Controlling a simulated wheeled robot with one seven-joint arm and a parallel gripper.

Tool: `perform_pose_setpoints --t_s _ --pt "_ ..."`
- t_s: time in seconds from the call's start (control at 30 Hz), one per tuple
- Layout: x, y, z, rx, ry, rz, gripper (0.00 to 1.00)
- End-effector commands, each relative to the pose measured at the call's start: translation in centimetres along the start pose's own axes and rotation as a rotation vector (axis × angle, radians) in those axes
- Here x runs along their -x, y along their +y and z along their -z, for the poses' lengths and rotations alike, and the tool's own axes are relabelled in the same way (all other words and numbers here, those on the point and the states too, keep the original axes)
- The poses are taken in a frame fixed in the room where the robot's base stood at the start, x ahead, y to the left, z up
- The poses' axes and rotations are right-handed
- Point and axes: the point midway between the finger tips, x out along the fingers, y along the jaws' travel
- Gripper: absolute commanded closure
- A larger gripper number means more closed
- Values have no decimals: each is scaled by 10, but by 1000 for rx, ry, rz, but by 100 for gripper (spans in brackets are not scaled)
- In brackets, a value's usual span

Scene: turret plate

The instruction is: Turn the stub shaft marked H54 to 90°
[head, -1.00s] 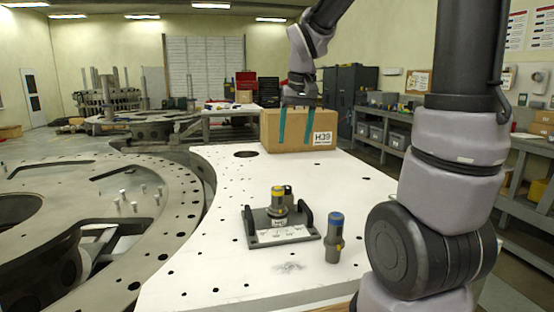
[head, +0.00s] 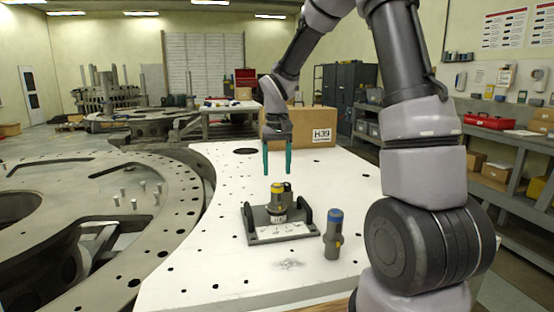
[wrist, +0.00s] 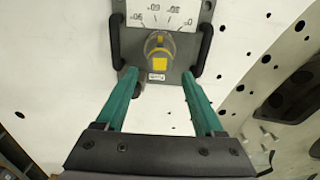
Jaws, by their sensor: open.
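The stub shaft (head: 277,201) is a dark upright cylinder with a yellow band, standing in a grey fixture (head: 258,238) on the white plate. In the wrist view the shaft (wrist: 158,47) shows a yellow mark on its side facing the gripper. A white scale (wrist: 165,17) with angle figures lies beyond it. A small label near the shaft is too small to read. My gripper (head: 277,172) is open and empty, its teal fingers pointing down above and just behind the shaft, apart from it.
A second cylinder with a blue top (head: 334,236) stands on the plate (head: 210,265) right of the fixture. A carton marked H39 (head: 318,118) is at the plate's back. The fixture has dark handles (wrist: 204,49) on both sides. The plate's front left is clear.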

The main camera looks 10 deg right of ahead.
Motion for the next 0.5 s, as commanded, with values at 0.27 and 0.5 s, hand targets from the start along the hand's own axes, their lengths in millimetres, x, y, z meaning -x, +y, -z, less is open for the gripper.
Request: perform_pose_setpoints --t_s 0.27,0.5 --pt "-29 0 -1 -1 -3 0 30" --pt "-48 0 0 0 -2 0 30"
